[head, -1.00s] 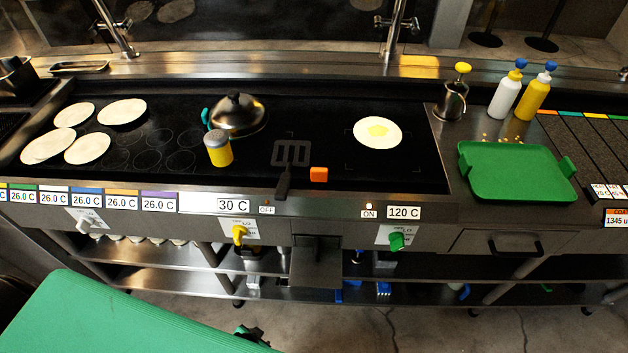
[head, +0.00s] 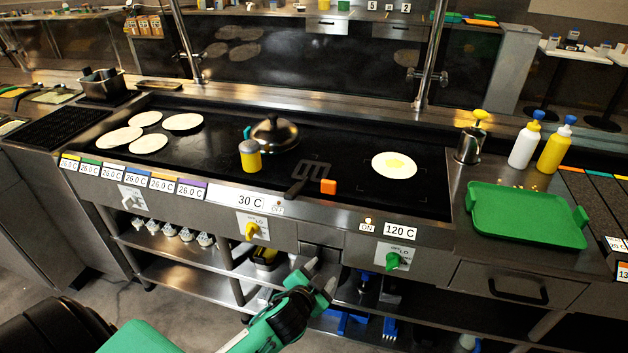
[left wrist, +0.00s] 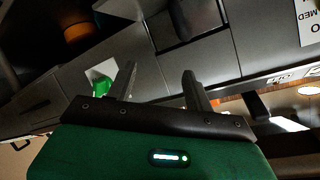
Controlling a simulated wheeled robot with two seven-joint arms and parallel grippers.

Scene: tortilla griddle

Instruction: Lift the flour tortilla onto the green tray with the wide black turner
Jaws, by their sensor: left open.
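A pale flour tortilla with a yellow middle (head: 394,165) lies flat on the right part of the black griddle. The wide black turner (head: 313,170) lies on the griddle left of it, its slotted head toward the back and its handle toward the front edge. The green tray (head: 528,214) rests empty on the steel counter to the right. My left gripper (head: 321,277) is open and empty, in front of the griddle and below its front edge, apart from the turner. Its two fingers (left wrist: 158,88) also show in the left wrist view. My right gripper is out of view.
An orange block (head: 328,187) sits beside the turner handle. A yellow shaker (head: 250,157) and a metal dome lid (head: 274,134) stand to the left. Several plain tortillas (head: 148,143) lie far left. Knobs, including a green one (head: 392,261), stick out of the front panel.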

